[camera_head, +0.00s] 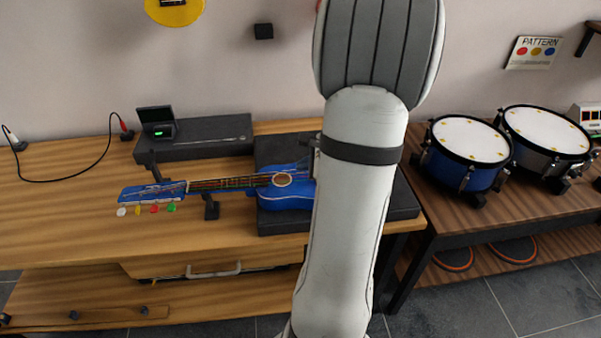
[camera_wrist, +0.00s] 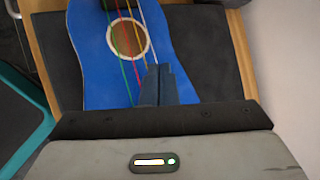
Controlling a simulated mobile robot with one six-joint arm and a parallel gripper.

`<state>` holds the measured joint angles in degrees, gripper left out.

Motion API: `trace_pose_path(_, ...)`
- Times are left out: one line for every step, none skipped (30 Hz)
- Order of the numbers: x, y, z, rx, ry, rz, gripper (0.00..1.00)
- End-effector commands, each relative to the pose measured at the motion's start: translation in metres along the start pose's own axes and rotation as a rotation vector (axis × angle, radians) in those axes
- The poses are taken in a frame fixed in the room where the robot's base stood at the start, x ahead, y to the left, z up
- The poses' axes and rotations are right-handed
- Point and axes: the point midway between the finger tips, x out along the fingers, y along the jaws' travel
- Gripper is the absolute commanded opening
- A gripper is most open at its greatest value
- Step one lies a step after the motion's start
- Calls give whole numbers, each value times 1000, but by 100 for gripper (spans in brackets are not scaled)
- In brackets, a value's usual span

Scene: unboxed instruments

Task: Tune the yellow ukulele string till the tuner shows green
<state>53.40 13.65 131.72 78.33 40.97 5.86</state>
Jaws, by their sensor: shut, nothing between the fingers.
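The blue ukulele (camera_head: 285,195) lies with its headstock to the left. White, yellow (camera_head: 138,209), red and green pegs line the headstock's front edge. The small black tuner (camera_head: 158,122) behind the neck has a lit green patch on its display. In the wrist view, coloured strings run over the ukulele's body (camera_wrist: 90,65) and sound hole. The yellow string (camera_wrist: 140,22) passes close to my fingertips. My gripper (camera_wrist: 157,70) is shut and empty over the body beside the sound hole; I cannot tell whether it touches a string. My arm hides it in the head view.
The ukulele's body lies on a dark mat (camera_head: 265,155) on the wooden bench (camera_head: 60,220). A dark box (camera_head: 205,138) stands behind the neck. A black cable (camera_head: 75,178) lies at the left. Drums (camera_head: 468,140) stand on a separate table at the right. The front left bench top is clear.

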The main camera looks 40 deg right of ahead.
Motion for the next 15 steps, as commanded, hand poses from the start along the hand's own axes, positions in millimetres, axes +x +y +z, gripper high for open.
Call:
trace_pose_path(0,0,0,0,0,0,0)
trace_pose_path(1,0,0,0,0,0,0)
trace_pose_path(1,1,-1,0,0,0,0)
trace_pose_path(1,1,-1,0,0,0,0)
trace_pose_path(1,1,-1,0,0,0,0)
trace_pose_path(2,1,-1,0,0,0,0)
trace_pose_path(2,1,-1,0,0,0,0)
trace_pose_path(2,2,-2,0,0,0,0)
trace_pose_path(2,2,-2,0,0,0,0)
trace_pose_path(2,2,-2,0,0,0,0)
trace_pose_path(3,2,-2,0,0,0,0)
trace_pose_path(3,2,-2,0,0,0,0)
trace_pose_path(3,2,-2,0,0,0,0)
trace_pose_path(3,2,-2,0,0,0,0)
trace_pose_path(4,3,-3,0,0,0,0)
